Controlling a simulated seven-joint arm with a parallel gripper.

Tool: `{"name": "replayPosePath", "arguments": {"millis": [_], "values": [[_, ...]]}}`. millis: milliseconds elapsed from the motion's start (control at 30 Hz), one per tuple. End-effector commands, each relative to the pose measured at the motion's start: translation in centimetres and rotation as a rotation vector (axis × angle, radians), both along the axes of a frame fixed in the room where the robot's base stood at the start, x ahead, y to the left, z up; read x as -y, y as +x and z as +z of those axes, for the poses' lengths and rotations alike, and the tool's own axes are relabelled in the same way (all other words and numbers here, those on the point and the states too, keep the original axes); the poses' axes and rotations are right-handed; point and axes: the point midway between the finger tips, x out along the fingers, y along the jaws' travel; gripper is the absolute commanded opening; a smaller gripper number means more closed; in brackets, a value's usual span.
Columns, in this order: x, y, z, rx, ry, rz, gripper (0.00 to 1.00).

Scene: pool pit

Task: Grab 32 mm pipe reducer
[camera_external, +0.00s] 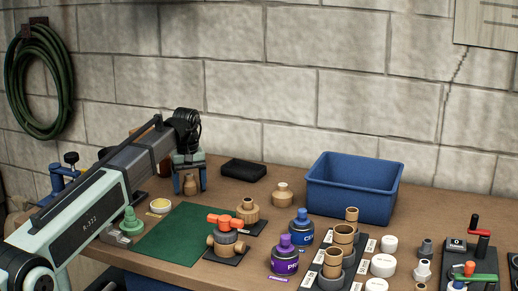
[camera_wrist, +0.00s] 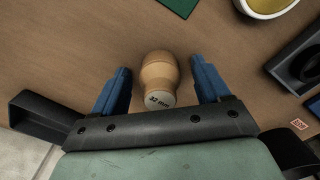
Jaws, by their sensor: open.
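The 32 mm pipe reducer (camera_wrist: 158,72) is a tan, stepped round piece, with "32 mm" marked on its end face in the wrist view. My gripper (camera_wrist: 161,78) is open, with one blue finger on each side of the reducer and a visible gap on both sides. In the external view my gripper (camera_external: 189,172) points down at the back left of the table, and the reducer (camera_external: 190,185) shows between its fingers. I cannot tell exactly how far down the fingers reach along the reducer.
A green mat (camera_external: 178,236) and a yellow-filled white bowl (camera_external: 160,205) are near. Another tan fitting (camera_external: 283,195), a blue bin (camera_external: 350,200), purple (camera_external: 285,260) and blue (camera_external: 301,231) bottles stand farther right.

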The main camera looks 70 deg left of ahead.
Motion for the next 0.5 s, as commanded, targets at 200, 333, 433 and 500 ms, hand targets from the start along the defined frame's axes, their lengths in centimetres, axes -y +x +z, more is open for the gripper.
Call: {"name": "replayPosePath", "arguments": {"millis": [200, 333, 433, 500], "values": [[-0.01, 0.00, 0.03, 0.000, 0.000, 0.000, 0.62], [-0.01, 0.00, 0.04, 0.000, 0.000, 0.000, 0.50], [-0.02, 0.01, 0.04, 0.000, 0.000, 0.000, 0.40], [-0.01, 0.01, 0.04, 0.000, 0.000, 0.000, 0.33]]}}
